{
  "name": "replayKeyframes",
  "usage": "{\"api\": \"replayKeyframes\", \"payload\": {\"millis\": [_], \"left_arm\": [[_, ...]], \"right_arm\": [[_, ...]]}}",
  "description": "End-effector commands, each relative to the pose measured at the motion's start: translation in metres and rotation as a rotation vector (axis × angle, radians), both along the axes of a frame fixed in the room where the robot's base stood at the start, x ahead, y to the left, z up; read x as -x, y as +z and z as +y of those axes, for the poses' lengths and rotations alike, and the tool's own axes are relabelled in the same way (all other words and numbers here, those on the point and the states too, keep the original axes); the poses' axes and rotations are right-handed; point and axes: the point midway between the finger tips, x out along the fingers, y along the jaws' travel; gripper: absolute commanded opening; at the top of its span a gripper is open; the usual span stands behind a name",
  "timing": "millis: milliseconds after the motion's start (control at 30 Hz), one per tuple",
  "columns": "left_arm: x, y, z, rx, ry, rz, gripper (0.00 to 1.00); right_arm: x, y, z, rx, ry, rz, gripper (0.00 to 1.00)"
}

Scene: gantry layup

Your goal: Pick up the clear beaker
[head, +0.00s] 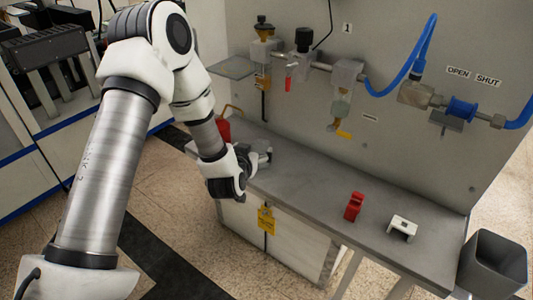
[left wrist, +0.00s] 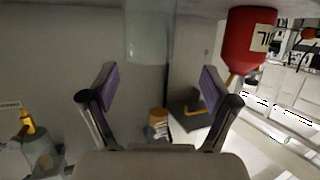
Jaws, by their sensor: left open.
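The clear beaker (head: 263,151) stands on the grey bench top, just beyond my left gripper (head: 246,171) and partly hidden by it in the head view. In the left wrist view, which shows the scene upside down, the beaker (left wrist: 148,38) hangs from the top edge, in line with the gap between the fingers. My left gripper (left wrist: 156,90) is open there, with its purple pads apart and nothing between them. The fingertips look short of the beaker. My right gripper is not in view.
A red bottle (head: 223,130) stands close behind the gripper; it also shows in the left wrist view (left wrist: 250,40). A red clamp-like piece (head: 354,206) and a white block (head: 402,228) lie farther right. A grey bin (head: 493,265) stands at the right end. Valves and piping line the back panel.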

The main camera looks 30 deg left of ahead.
Motion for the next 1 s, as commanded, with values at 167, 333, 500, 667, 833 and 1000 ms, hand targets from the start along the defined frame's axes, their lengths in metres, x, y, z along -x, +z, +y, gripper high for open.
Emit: {"api": "replayKeyframes", "payload": {"millis": [167, 333, 500, 667, 833, 1000], "left_arm": [[-0.030, -0.007, 0.004, -0.004, -0.002, 0.000, 0.87], [-0.043, -0.015, 0.009, -0.001, -0.003, 0.001, 0.87], [-0.043, -0.016, 0.008, -0.001, -0.003, 0.002, 0.83], [-0.043, -0.016, 0.008, -0.001, -0.003, 0.002, 0.27], [-0.043, -0.016, 0.008, -0.001, -0.003, 0.002, 0.24], [-0.043, -0.016, 0.008, 0.000, -0.003, 0.003, 0.24]], "right_arm": [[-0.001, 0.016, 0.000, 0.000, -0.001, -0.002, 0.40], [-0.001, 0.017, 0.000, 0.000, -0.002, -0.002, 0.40], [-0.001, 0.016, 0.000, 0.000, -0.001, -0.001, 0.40], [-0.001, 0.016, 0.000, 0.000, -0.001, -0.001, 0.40], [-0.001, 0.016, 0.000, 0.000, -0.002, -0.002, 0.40], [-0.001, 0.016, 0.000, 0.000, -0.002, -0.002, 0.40]]}}
